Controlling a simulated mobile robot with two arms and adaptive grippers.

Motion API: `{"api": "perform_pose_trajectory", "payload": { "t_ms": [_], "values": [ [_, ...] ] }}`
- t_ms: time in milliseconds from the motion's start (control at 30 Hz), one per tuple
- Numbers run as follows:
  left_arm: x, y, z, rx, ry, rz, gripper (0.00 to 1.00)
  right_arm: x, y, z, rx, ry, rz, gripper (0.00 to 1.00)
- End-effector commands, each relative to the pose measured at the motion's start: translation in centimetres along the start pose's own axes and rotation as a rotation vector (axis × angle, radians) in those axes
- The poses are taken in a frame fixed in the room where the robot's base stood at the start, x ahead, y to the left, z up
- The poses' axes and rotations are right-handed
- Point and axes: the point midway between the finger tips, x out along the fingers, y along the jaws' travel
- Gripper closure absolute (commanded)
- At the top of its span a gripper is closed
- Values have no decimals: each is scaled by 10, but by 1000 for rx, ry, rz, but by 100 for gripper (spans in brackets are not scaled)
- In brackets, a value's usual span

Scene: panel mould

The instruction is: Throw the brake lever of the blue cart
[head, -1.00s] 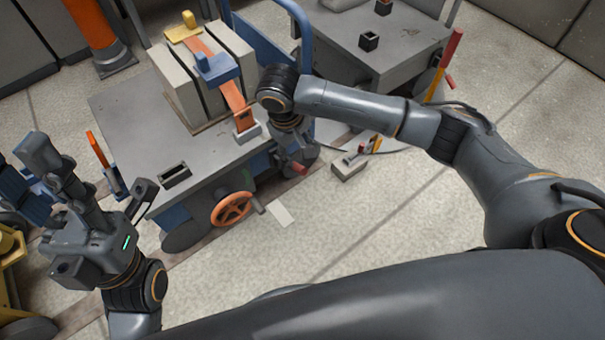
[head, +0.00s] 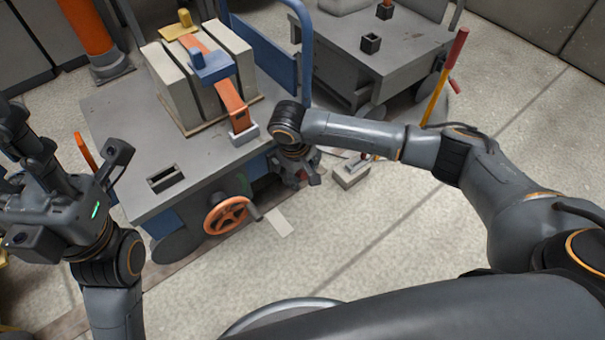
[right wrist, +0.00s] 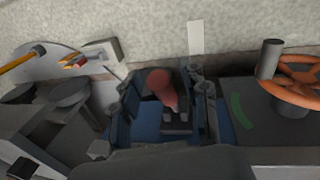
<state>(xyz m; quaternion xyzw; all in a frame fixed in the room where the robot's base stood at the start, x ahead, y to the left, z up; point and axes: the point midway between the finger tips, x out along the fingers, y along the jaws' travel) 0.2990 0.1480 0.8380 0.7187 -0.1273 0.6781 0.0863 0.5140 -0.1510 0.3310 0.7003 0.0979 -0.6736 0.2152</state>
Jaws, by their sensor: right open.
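The blue cart (head: 170,222) has a grey top and a blue handle frame. Its brake lever shows a red grip (right wrist: 160,84) in the right wrist view, standing on a dark base at the cart's blue side. My right gripper (head: 303,178) points down at the cart's right side in the head view. Its two fingers (right wrist: 165,100) stand apart on either side of the red grip; I cannot see contact. In the head view the gripper hides most of the lever. My left gripper (head: 78,160) is at the left, fingers apart and empty, near the cart's left edge.
An orange handwheel (head: 226,214) sits on the cart's side, left of my right gripper. Grey panels (head: 185,85) are strapped on the cart top. A grey cart (head: 400,60) with a red-topped yellow lever (head: 441,85) stands behind.

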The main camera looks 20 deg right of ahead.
Motion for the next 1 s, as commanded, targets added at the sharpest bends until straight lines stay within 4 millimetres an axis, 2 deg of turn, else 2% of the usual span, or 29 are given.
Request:
{"api": "perform_pose_trajectory", "payload": {
  "t_ms": [33,200,233,800,1000],
  "values": [
    [0,0,0,0,0,0,60,0,0,0,0,0,0,61],
    [0,0,0,0,0,0,60,0,0,0,0,0,0,96],
    [0,0,0,0,0,0,60,0,0,0,0,0,0,100],
    [5,-1,-2,-2,-5,-8,60,-1,-1,4,2,11,0,100],
    [-8,-2,-2,-9,-75,-29,60,-1,-4,10,6,28,1,100]
  ]
}}
